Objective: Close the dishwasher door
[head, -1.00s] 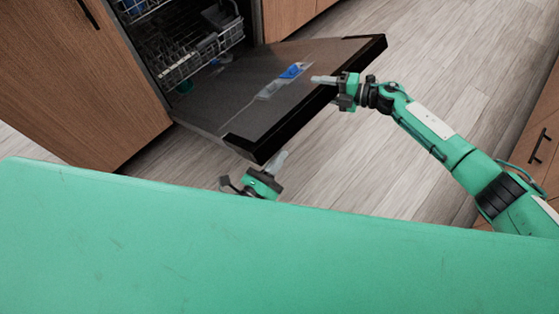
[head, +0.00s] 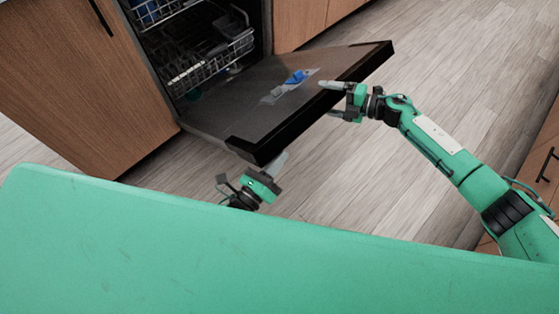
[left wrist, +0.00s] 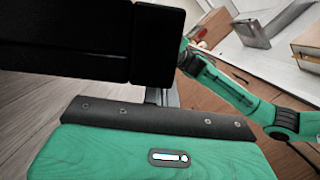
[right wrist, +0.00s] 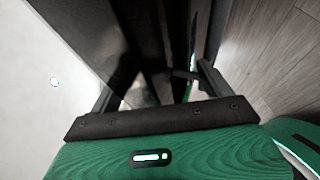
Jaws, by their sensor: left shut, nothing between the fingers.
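The dishwasher door (head: 225,102) is folded down, dark grey, with a black outer edge and a detergent cup with a blue part on its inner face. My left gripper (head: 281,160) is shut and empty, below and beside the door's near corner. In the left wrist view the door's black edge (left wrist: 90,50) fills the upper left, close to the shut fingers (left wrist: 160,96). My right gripper (head: 326,98) is open at the door's outer edge, one finger above the inner face and the other lower. The right wrist view shows its fingers apart (right wrist: 158,88) with the dark door between them; contact is unclear.
Dish racks (head: 185,65) stand inside the open dishwasher. Wooden cabinets (head: 75,85) flank it. A green surface (head: 250,260) fills the foreground. Bare plank floor (head: 450,85) lies beyond the door, with drawers (head: 540,185) at the right.

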